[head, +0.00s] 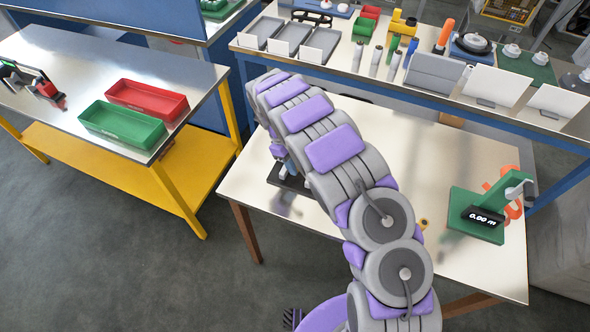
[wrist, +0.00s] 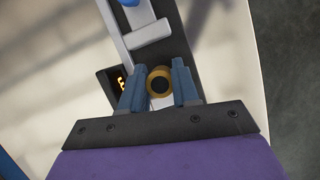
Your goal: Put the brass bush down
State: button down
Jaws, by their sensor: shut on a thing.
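The brass bush (wrist: 152,87) is a small ring with a dark centre, seen between the two blue fingers of my gripper (wrist: 160,90) in the wrist view. My gripper is shut on it, over a dark-based device (wrist: 172,50) with a grey column and a small lit display (wrist: 117,83). I cannot tell whether the bush touches the base. In the head view my gripper (head: 289,166) is mostly hidden behind my arm, just above the black base (head: 287,181) on the steel table. The bush is not visible there.
A green stand (head: 470,232) with a "0.00 m" display is at the table's right. A small brass-coloured piece (head: 423,224) lies beside my arm. Red (head: 147,99) and green (head: 122,128) trays sit on the left bench. The table's front left is clear.

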jog(key=shift+w+d+f+b, duration=0.1)
jog(key=shift+f+b, duration=0.4)
jog(key=shift+f, duration=1.3)
jog(key=c, duration=0.8)
grip_release()
jog(key=p+v, duration=0.2)
jog(key=v, duration=1)
jog(key=shift+r, duration=0.1)
jog(key=shift+d+r, duration=0.1)
